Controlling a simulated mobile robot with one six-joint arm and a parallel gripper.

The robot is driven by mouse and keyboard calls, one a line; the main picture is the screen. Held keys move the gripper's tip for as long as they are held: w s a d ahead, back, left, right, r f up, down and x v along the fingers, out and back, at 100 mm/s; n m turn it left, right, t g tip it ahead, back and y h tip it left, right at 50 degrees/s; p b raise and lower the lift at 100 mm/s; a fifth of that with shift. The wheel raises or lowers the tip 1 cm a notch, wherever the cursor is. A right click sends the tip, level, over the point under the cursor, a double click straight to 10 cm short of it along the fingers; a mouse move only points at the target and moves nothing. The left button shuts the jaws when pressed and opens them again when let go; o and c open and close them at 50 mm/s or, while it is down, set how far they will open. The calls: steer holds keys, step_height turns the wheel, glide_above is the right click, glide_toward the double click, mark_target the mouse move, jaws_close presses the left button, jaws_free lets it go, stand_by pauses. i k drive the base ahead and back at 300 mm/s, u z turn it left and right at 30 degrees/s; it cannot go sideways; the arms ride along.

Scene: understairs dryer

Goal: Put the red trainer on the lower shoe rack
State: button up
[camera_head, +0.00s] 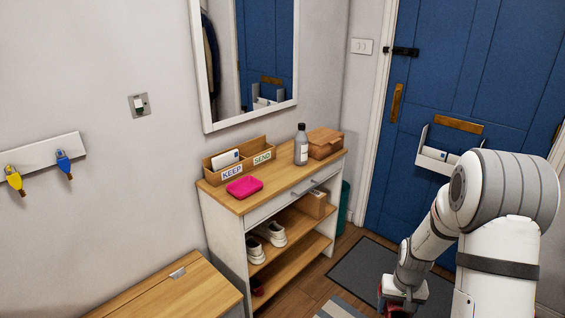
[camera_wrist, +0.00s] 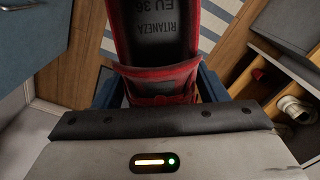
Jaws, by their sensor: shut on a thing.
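My gripper (camera_head: 400,294) is low at the bottom right of the head view, over the floor in front of the door. It is shut on the red trainer (camera_wrist: 160,83), whose heel end fills the middle of the wrist view, with "EU 36" printed inside. In the head view only small red parts of it show under my gripper. The shoe rack has an upper shelf (camera_head: 311,220) and a lower rack (camera_head: 292,268). A dark red thing (camera_head: 257,287), maybe another shoe, sits at the lower rack's left end. The rest of the lower rack looks empty.
White trainers (camera_head: 270,234) and a small box (camera_head: 312,204) stand on the upper shelf. A bench (camera_head: 175,292) is left of the rack. A grey mat (camera_head: 365,272) lies before the blue door (camera_head: 425,80). A green bin (camera_head: 344,205) stands beyond the rack.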

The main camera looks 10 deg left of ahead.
mark_target(272, 265)
steer(key=i, duration=1.25)
